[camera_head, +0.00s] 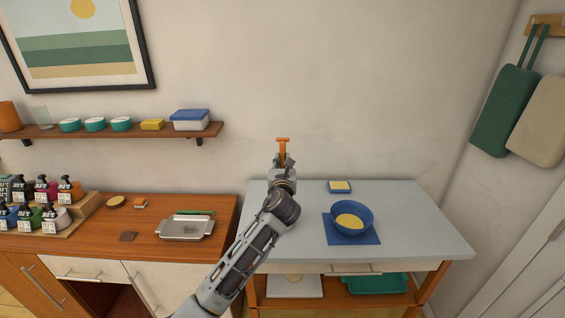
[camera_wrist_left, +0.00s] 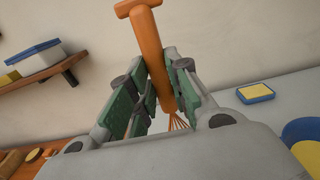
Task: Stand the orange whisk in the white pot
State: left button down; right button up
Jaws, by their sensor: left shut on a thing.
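The orange whisk (camera_head: 282,142) is in my left gripper (camera_head: 281,160), above the back left part of the grey table in the head view. In the left wrist view, the whisk's T-shaped handle (camera_wrist_left: 149,45) points up, slightly tilted, between the green-padded fingers of the left gripper (camera_wrist_left: 157,68). Its thin orange wires show low between the fingers, and their lower ends are hidden by the gripper body. I cannot make out a white pot in either view; my left arm and gripper hide part of the table. My right gripper is not in view.
The grey table (camera_head: 420,235) holds a blue bowl (camera_head: 366,222) on a blue mat (camera_head: 337,236) and a small blue-and-yellow block (camera_head: 340,187). A wooden counter (camera_head: 150,212) with a metal tray (camera_head: 186,228) stands left. A wall shelf (camera_head: 95,132) is above it.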

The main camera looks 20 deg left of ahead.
pick_arm(q)
jog(key=shift+f+b, duration=1.2)
jog(key=shift+f, duration=2.1)
jog(key=shift+f, duration=0.1)
jog(key=c, duration=1.3)
grip_release()
jog(key=shift+o, duration=0.2)
jog(key=shift+s, duration=0.1)
jog(key=v, duration=1.1)
jog(key=shift+s, duration=0.35)
jog(key=shift+d, duration=0.1)
